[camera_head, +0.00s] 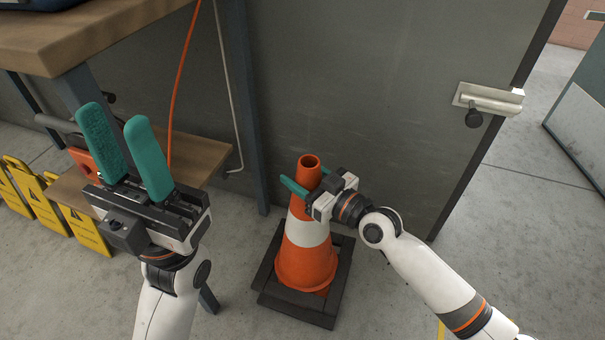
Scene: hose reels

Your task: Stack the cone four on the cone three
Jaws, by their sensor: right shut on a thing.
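An orange traffic cone (305,266) with a white band stands upright on a dark square base on the floor, in front of the grey door. The base edges look layered, but I cannot tell how many cones are stacked here or which is cone three or four. My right gripper (303,183) is shut on the upper part of the cone, just below its open top; its far finger is partly hidden behind the cone. My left gripper (135,160) is raised at the left, open and empty, with its teal fingers apart and pointing up, away from the cone.
A wooden workbench (85,35) with a lower shelf (196,157) stands at the left. Yellow warning signs (38,205) stand on the floor beside it. An orange hose (182,70) hangs down. The grey door (370,90) has a metal handle (487,98). Floor is clear at the right.

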